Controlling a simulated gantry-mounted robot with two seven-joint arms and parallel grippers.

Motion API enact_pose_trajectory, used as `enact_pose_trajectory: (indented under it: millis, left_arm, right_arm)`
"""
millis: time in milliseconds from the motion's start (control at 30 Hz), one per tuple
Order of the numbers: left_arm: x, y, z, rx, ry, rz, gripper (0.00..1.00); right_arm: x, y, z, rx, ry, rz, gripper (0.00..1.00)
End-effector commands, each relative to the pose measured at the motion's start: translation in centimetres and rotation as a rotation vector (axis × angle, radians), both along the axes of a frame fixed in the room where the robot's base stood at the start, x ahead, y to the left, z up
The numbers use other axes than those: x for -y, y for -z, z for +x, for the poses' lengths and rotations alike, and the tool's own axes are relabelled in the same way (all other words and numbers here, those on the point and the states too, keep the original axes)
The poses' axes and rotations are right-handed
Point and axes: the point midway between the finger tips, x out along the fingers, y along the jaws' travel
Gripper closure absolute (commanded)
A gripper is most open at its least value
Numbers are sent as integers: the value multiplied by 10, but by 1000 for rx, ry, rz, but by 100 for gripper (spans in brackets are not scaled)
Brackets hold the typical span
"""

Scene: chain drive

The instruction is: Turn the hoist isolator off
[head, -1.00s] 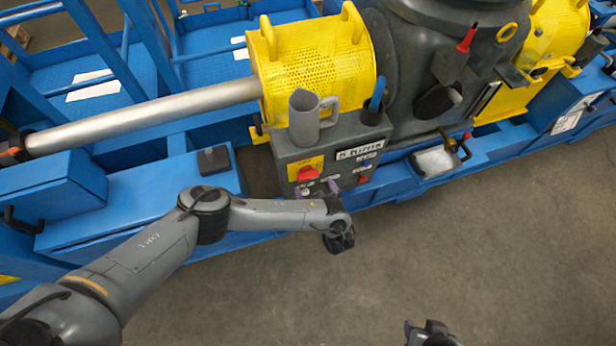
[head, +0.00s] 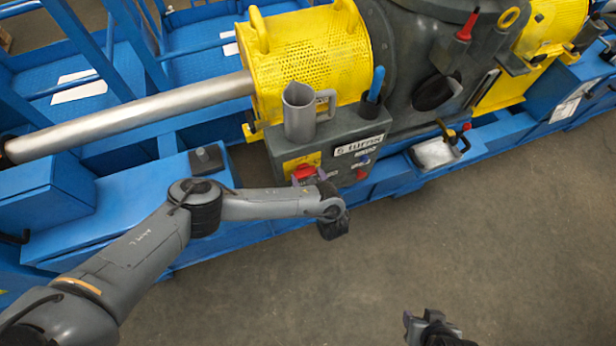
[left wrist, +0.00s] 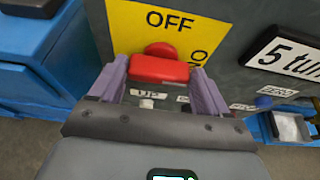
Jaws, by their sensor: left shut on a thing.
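The hoist isolator is a red knob (head: 304,171) on a yellow plate (head: 290,164) on the front of the grey control box (head: 345,137). In the left wrist view the red knob (left wrist: 158,68) lies between the purple fingers of my left gripper (left wrist: 160,82), which is shut on it. The plate reads OFF above the knob, with a partly visible label to its right. My left gripper (head: 311,181) partly covers the knob in the head view. My right gripper (head: 432,328) is at the bottom edge, away from the box; its jaws are unclear.
Below the knob are small controls, with an UP label (left wrist: 150,94). A grey jug (head: 299,112) and a blue-handled tool (head: 375,85) stand on the box. A yellow mesh guard (head: 310,60) is behind. Open floor lies in front.

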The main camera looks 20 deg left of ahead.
Motion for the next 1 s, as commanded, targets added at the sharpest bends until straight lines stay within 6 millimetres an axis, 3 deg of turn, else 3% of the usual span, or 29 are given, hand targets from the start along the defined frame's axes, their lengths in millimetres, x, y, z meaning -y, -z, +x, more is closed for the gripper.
enact_pose_trajectory:
  millis: [567,767,1000]
  left_arm:
    - [-3,3,-1,106,0,-118,54]
    - [-5,6,-2,220,1,-245,54]
    - [-6,11,-4,372,2,-419,54]
  right_arm:
    - [-1,15,0,1,4,6,57]
    - [-2,36,0,1,6,8,57]
    - [-2,75,0,1,6,8,57]
